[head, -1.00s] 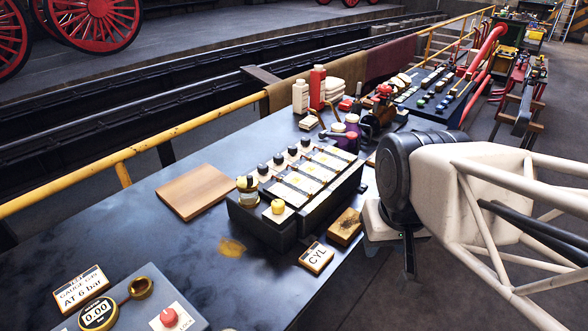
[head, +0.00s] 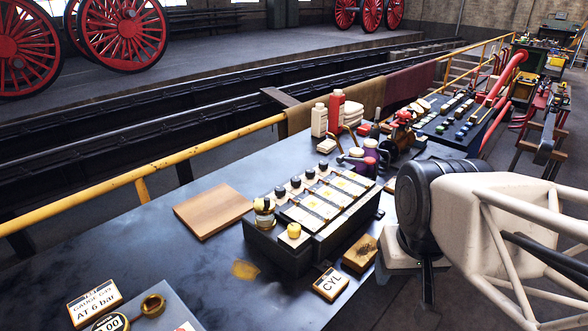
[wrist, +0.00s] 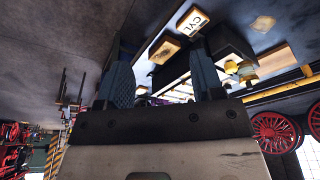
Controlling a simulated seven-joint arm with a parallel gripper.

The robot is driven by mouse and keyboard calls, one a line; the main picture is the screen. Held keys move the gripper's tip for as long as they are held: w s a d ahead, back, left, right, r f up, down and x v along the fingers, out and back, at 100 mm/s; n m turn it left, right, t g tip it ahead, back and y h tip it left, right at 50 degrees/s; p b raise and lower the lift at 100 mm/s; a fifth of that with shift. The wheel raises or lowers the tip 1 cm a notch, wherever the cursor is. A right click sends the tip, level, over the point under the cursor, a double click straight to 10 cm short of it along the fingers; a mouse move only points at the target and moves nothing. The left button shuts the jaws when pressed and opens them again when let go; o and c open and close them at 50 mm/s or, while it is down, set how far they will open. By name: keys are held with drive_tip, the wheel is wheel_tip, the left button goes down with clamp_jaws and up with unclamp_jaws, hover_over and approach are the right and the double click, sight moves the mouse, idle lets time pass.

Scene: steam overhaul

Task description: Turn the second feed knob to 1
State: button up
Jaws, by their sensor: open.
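A dark lubricator box (head: 285,254) stands on the bench in the head view. A row of several black feed knobs (head: 309,173) runs along its far side beside pale plates. A yellow knob (head: 294,230) is at its near end. Which knob is second, and its setting, I cannot read. In the wrist view the box (wrist: 228,42) appears beyond my fingers, with knobs (wrist: 247,74) at its right end. My gripper (wrist: 163,80) has its two fingers apart, with nothing held between them. In the head view my arm is right of the box; the fingertips are not clear there.
A CYL sign (head: 331,284) and a wooden block (head: 360,253) lie before the box. A wooden board (head: 213,211) lies left of it. Bottles (head: 337,110) and purple cans (head: 370,155) stand behind. A gauge panel (head: 165,306) is at front left.

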drive_tip(key=w+a+r+m+g, duration=0.1)
drive_tip(key=w+r, duration=0.1)
drive_tip(key=w, duration=0.4)
drive_tip(key=w+a+r+m, duration=0.1)
drive_tip(key=w+r+m, duration=0.1)
drive_tip(key=w, duration=0.5)
drive_tip(key=m+g+y, duration=0.4)
drive_tip(key=m, duration=0.3)
approach(296, 178)
drive_tip(key=f, duration=0.1)
drive_tip(key=shift+s+a+f, duration=0.25)
drive_tip(key=shift+a, duration=0.1)
drive_tip(key=shift+x, duration=3.9)
drive_tip(key=shift+d, duration=0.15)
